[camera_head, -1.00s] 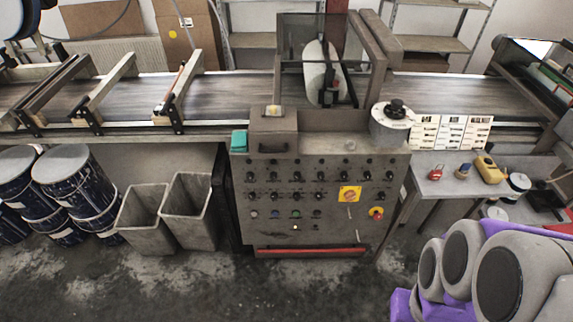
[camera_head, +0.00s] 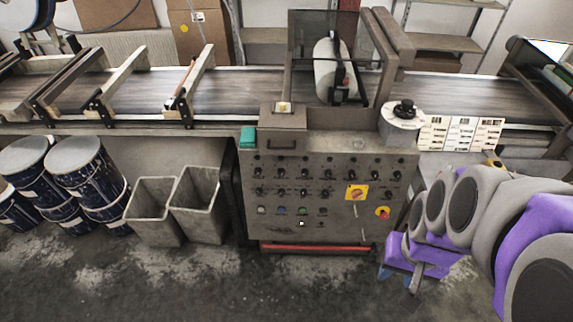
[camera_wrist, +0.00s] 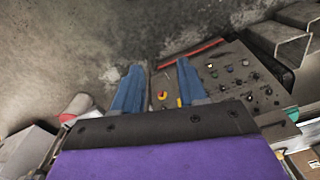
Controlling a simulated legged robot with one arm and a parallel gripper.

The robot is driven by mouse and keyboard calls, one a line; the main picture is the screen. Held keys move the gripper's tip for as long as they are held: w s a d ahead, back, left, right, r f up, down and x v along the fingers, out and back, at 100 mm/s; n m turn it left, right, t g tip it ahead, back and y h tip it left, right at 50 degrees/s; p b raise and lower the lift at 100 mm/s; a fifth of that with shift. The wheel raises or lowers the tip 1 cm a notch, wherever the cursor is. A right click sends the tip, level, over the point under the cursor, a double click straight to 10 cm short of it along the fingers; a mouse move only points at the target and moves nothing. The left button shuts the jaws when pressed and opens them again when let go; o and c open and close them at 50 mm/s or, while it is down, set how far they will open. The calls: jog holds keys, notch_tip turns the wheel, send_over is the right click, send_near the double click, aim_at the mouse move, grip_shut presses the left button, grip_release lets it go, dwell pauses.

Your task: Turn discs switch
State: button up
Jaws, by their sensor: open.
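The grey control panel (camera_head: 330,232) stands upright below the conveyor, with rows of black knobs (camera_head: 305,174) and coloured buttons (camera_head: 303,211). A red switch on a yellow plate (camera_head: 356,193) and a red-yellow round knob (camera_head: 383,212) are at its right. Labels are too small to read, so I cannot tell which is the discs switch. My gripper (camera_head: 402,276) is open at the panel's lower right, apart from it. In the wrist view, the gripper's blue fingers (camera_wrist: 158,76) are spread, with the inverted panel (camera_wrist: 228,62) beyond and the red-yellow knob (camera_wrist: 162,95) between them.
Two grey bins (camera_head: 154,212) and blue drums (camera_head: 85,165) stand left of the panel. The conveyor belt (camera_head: 240,92) runs behind. White cards (camera_head: 461,133) hang at the right. The floor (camera_head: 210,280) before the panel is clear.

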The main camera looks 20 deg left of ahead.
aim_at(281, 176)
jog(key=shift+o, duration=1.3)
jog(key=w+a+f+t, duration=0.1)
jog(key=w+a, duration=0.1)
jog(key=w, duration=0.5)
jog(key=w+a+f+t+p, duration=0.1)
jog(key=w+f, duration=0.1)
jog(key=w, duration=0.6)
jog(key=shift+a+f+t, duration=0.3)
jog(key=shift+a+t, duration=0.1)
jog(key=w+a+f+n+t+p, duration=0.15)
jog(key=w+a+f+t, duration=0.25)
jog(key=w+a+f, duration=0.6)
jog(key=w+a+f+n+t+p, duration=0.15)
jog(key=w+a+f+t, duration=0.5)
jog(key=w, duration=0.65)
jog(key=s+a+f+n+t+y+p, duration=0.2)
jog(key=s+a+f+t+y+p, duration=0.15)
jog(key=s+a+f, duration=1)
jog(key=shift+y, duration=0.35)
jog(key=shift+r+b+x, duration=0.15)
jog(key=shift+b+x, duration=0.7)
jog(key=shift+x, duration=2)
jog(key=shift+r+b+x, duration=0.15)
jog(key=shift+b+x, duration=0.75)
jog(key=shift+x, duration=1.9)
jog(key=shift+r+b+x, duration=0.2)
jog(key=shift+b+x, duration=0.65)
jog(key=shift+x, duration=2)
jog(key=shift+d, duration=0.15)
jog(key=shift+c, duration=0.3)
